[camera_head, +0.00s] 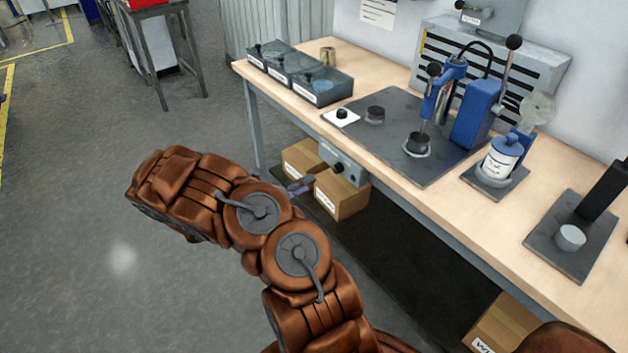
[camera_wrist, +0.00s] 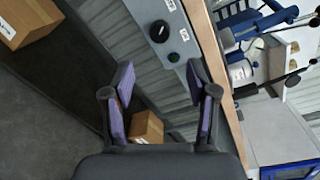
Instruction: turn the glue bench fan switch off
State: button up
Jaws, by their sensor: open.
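A grey switch box (camera_head: 343,163) hangs under the front edge of the bench. In the wrist view the switch box (camera_wrist: 180,14) shows a round black knob (camera_wrist: 159,31) with a white pointer mark. A white label is also on the box.
Floor to the left is clear.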

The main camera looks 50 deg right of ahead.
jog(key=shift+v, duration=0.8)
jog(key=shift+r, duration=0.1)
jog(key=s+a+r+m+g+y+p, duration=0.1)
jog(key=s+a+r+m+g+y, duration=0.2)
jog(key=s+r+m, duration=0.4)
jog(key=s+a+r+m+g+y+p, duration=0.1)
jog(key=s+a+r+m+y, duration=0.3)
jog(key=r+m, duration=0.5)
jog(key=s+a+r+m+t+y+p, duration=0.1)
jog(key=s+a+r+m+t+y, duration=0.1)
jog(key=a, duration=0.7)
jog(key=s+a+r+m+t+y+p, duration=0.1)
jog(key=s+a+m+y, duration=0.3)
jog(key=a, duration=0.6)
jog(key=s+a+r+m+t+y+p, duration=0.1)
jog(key=s+a+r+m+t+y, duration=0.2)
jog(key=a, duration=0.7)
jog(key=s+m, duration=0.2)
jog(key=shift+s+r+m+y, duration=0.2)
jog(key=shift+r+m+y, duration=0.1)
jog(key=shift+m, duration=0.1)
